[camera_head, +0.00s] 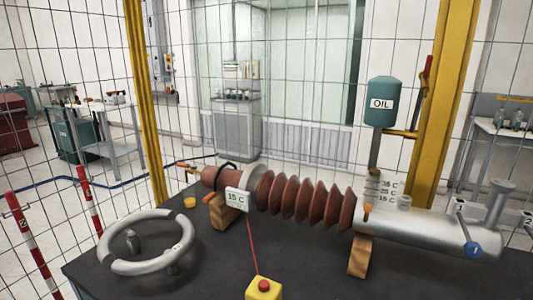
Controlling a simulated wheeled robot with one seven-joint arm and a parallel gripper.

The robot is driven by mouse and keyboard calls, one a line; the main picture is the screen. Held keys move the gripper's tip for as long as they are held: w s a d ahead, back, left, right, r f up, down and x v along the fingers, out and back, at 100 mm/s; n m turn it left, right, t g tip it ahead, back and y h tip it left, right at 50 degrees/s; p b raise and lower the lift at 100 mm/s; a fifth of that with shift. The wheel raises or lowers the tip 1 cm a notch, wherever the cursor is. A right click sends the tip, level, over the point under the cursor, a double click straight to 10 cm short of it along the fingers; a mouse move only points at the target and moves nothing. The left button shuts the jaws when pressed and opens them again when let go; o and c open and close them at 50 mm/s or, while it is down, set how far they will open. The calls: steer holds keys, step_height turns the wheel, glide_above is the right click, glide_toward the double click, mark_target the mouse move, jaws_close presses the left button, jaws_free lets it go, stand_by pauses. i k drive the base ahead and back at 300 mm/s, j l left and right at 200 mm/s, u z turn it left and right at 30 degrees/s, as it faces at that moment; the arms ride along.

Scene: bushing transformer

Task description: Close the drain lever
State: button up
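The bushing (300,200), with brown ribs and a silver cylinder at its right end, lies on wooden blocks on the dark table. No part is labelled as the drain lever, and I cannot tell which it is. Small orange handles show at the bushing's left end (209,197) and beside the silver cylinder (368,208). A blue round part marked 1 (474,249) sits at the cylinder's right end, by a tag marked 2 (472,221). A red lever (426,72) stands upright by the yellow post. My gripper is not in view.
A grey ring (103,250) lies at the table's left. A yellow box with a red button (264,288) is at the front edge. A green OIL tank (382,102) stands behind the bushing. Wire fencing and yellow posts (441,100) enclose the table.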

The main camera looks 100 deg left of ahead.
mark_target(184, 165)
steer(key=u, duration=3.1)
steer(key=j, duration=0.3)
steer(key=i+j, duration=0.15)
steer(key=j, duration=0.2)
